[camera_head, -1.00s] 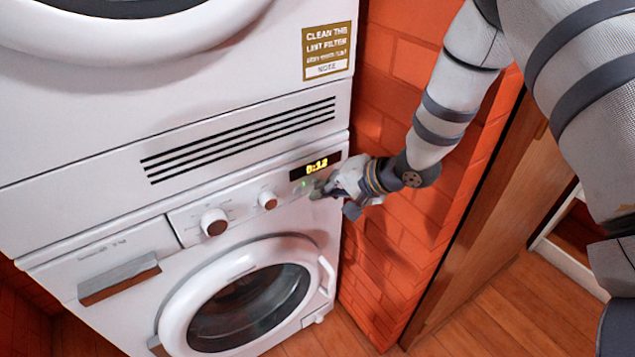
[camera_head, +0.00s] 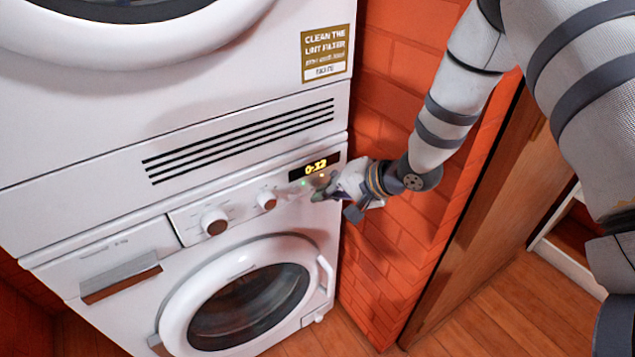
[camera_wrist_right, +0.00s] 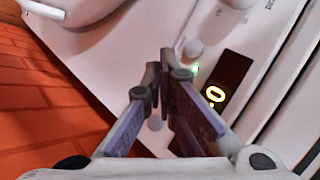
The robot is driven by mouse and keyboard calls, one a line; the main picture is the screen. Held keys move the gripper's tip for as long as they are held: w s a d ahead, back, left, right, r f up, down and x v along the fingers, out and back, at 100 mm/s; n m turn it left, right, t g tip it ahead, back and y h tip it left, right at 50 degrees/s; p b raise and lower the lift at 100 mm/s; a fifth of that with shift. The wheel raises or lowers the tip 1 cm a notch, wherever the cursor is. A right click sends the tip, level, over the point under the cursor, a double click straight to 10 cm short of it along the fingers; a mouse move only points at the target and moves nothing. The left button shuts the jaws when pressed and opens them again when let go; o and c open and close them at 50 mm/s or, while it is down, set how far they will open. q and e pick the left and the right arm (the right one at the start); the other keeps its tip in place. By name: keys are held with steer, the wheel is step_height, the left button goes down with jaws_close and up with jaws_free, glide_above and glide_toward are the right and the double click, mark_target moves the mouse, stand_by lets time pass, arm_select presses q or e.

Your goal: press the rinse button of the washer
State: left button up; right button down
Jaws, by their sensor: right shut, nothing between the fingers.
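The white washer (camera_head: 110,262) stands below a dryer, with its control panel (camera_head: 240,207) along its top edge. The panel has two knobs, a green light (camera_head: 303,183), a small orange light (camera_head: 322,175) and a lit display (camera_head: 314,168). My right gripper (camera_head: 318,195) is shut and empty, its tips at the panel's right end, just below the display. In the right wrist view, the closed fingertips (camera_wrist_right: 166,66) are near a knob (camera_wrist_right: 192,48) and the green light (camera_wrist_right: 195,69). I cannot tell whether they touch. No button label is readable. My left gripper is out of view.
The dryer (camera_head: 60,110) is above the washer. The round washer door (camera_head: 175,318) is closed below the panel. A red brick wall (camera_head: 385,262) is close on the right, beside a wooden door (camera_head: 455,250). Wooden floor shows at the bottom right.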

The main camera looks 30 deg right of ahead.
steer(key=shift+f, duration=0.1)
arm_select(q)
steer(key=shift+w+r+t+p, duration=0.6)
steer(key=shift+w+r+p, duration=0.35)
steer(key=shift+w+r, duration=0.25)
arm_select(e)
steer(key=s, duration=0.6)
steer(key=shift+d, duration=0.2)
steer(key=s+a+f+n+g+h, duration=0.1)
steer(key=s+a+f+n+g, duration=0.15)
steer(key=s+f, duration=0.4)
steer(key=s+a+f+n+g+h, duration=0.1)
steer(key=s+a+f+n+g, duration=0.2)
steer(key=s, duration=0.7)
steer(key=s+f+n+g+h, duration=0.2)
steer(key=s+n+g, duration=0.2)
steer(key=s, duration=1.2)
steer(key=shift+d+f+g, duration=0.2)
steer(key=shift+d+g, duration=0.15)
steer(key=shift+d, duration=0.05)
